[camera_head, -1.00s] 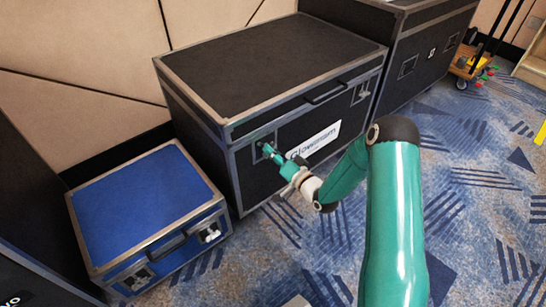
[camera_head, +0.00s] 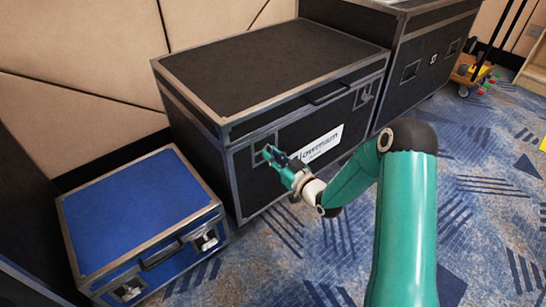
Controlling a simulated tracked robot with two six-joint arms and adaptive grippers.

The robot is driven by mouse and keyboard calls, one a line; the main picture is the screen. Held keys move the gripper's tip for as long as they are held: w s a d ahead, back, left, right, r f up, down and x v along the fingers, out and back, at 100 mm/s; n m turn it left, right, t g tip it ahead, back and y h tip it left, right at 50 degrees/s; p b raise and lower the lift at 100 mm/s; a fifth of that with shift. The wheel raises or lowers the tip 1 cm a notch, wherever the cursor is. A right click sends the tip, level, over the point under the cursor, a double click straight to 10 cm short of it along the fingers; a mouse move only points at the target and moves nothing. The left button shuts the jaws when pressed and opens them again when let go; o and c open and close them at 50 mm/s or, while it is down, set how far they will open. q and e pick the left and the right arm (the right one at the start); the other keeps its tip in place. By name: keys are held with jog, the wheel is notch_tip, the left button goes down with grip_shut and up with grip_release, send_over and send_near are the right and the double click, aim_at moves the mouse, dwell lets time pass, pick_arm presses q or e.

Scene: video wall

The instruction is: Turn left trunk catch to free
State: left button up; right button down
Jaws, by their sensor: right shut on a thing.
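A black trunk (camera_head: 275,60) with grey metal edging stands in the middle, its lid down. Its left catch (camera_head: 261,148) sits in a recessed plate on the front, largely hidden by my fingers. The right catch (camera_head: 363,96) shows on the same front, right of the black handle (camera_head: 328,93). My right gripper (camera_head: 267,154) reaches in from the lower right, with its teal fingers shut on the left catch. The exact angle of this catch is hard to see. My left gripper is out of view.
A blue case (camera_head: 130,212) stands on the floor left of the trunk. Another black trunk (camera_head: 435,50) stands close on the right. The patterned carpet (camera_head: 480,200) in front is open.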

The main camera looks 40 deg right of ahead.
jog(key=shift+w+a+n, duration=0.1)
jog(key=shift+w+n, duration=0.05)
jog(key=shift+n, duration=0.15)
jog(key=c, duration=1.3)
grip_release()
jog(key=s+d, duration=0.1)
jog(key=s, duration=1.1)
